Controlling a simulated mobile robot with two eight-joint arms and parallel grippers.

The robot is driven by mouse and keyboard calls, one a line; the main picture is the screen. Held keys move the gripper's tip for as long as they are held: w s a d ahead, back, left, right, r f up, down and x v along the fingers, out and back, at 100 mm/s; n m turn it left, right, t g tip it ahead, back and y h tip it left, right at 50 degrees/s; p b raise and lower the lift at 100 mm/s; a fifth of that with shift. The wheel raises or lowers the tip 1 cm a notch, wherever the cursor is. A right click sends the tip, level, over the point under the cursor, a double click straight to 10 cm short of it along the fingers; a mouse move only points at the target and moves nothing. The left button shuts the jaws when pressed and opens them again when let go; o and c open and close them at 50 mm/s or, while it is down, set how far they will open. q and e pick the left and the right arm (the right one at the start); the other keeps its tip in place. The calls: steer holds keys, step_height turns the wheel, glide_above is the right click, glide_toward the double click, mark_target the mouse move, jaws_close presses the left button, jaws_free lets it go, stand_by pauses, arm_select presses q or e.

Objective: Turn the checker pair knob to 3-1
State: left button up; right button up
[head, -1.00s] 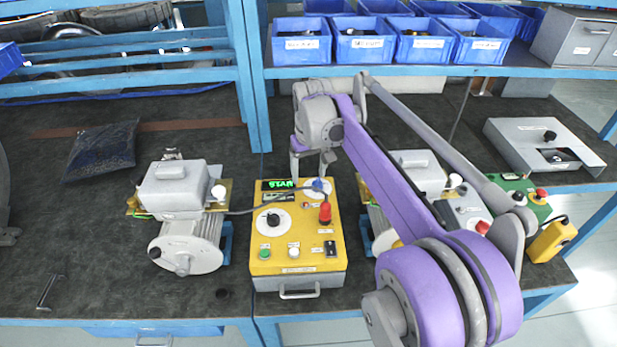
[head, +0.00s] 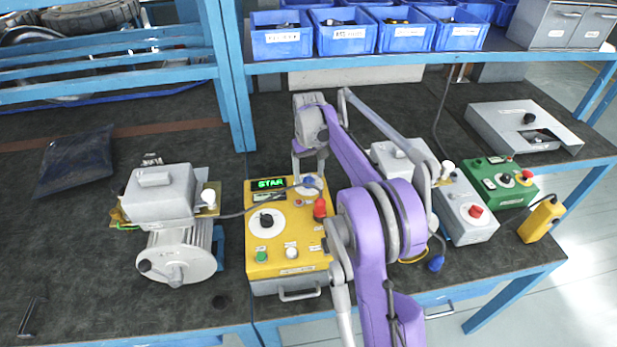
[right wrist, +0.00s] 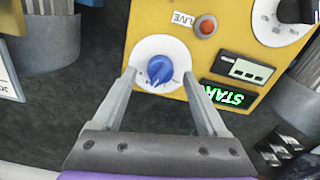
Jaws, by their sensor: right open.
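The yellow checker box (head: 287,246) stands on the bench with a lit green display reading "STAR" (head: 268,184). Its blue knob (right wrist: 159,69) sits on a white round dial (right wrist: 165,50). A larger black knob (head: 267,221) sits on another white dial on the same box. I cannot read which label names the pair knob, nor the dial markings. My right gripper (right wrist: 159,77) is open, with its fingertips on either side of the blue knob and small gaps showing. In the head view it partly hides that knob. My left gripper is not in view.
A grey box with a red button (head: 476,211) and a green box (head: 498,184) are to the right. A shelf with blue bins (head: 345,30) is behind.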

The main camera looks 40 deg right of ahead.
steer(key=shift+f, duration=0.85)
jaws_close()
